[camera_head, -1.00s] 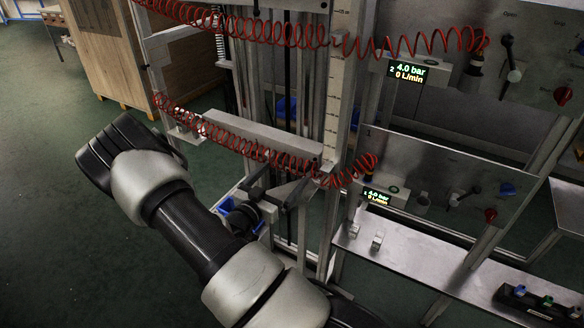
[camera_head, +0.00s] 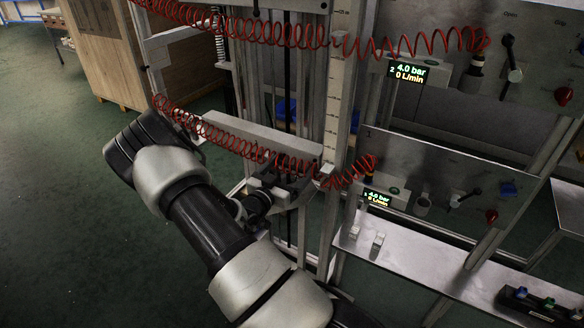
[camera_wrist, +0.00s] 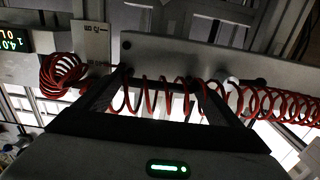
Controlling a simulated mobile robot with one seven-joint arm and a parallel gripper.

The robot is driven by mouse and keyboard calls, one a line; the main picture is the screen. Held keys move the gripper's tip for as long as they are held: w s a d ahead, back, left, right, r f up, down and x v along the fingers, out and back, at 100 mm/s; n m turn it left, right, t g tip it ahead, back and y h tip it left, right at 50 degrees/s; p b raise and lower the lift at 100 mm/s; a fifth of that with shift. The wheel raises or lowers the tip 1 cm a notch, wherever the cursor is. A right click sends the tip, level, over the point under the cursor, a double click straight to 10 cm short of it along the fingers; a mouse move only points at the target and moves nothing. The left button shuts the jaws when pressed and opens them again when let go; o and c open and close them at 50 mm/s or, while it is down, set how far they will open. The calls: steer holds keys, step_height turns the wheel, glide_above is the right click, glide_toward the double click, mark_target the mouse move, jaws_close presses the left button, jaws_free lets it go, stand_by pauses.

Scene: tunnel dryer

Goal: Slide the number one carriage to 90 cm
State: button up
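I take the lower grey crossbeam (camera_head: 240,136) on the upright rails to be the number one carriage; I read no number on it. A red coiled hose runs along its front. The upright post (camera_head: 340,95) with scale marks stands at its right end. My gripper (camera_wrist: 162,82) is open in the wrist view, its two dark fingers apart in front of the crossbeam (camera_wrist: 210,62). The red coil (camera_wrist: 155,97) and a dark bar (camera_wrist: 262,82) lie by the fingertips; I cannot tell whether they touch.
A second red coil (camera_head: 250,28) hangs higher up. Right of the post are two valve panels, upper (camera_head: 500,60) and lower (camera_head: 435,180), with small pressure displays. A metal shelf (camera_head: 420,262) juts out below them. The green floor at left is clear.

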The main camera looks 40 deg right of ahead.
step_height(320, 180, up, 10)
steer(key=p, duration=0.4)
steer(key=shift+d+r+p, duration=0.1)
steer(key=shift+r+p, duration=0.15)
steer(key=shift+p, duration=0.1)
steer(key=shift+c, duration=0.3)
steer(key=shift+s, duration=0.1)
steer(key=o, duration=1.2)
steer(key=shift+f, duration=0.15)
steer(key=v, duration=1.7)
steer(key=shift+a+p, duration=0.2)
steer(key=shift+p, duration=0.15)
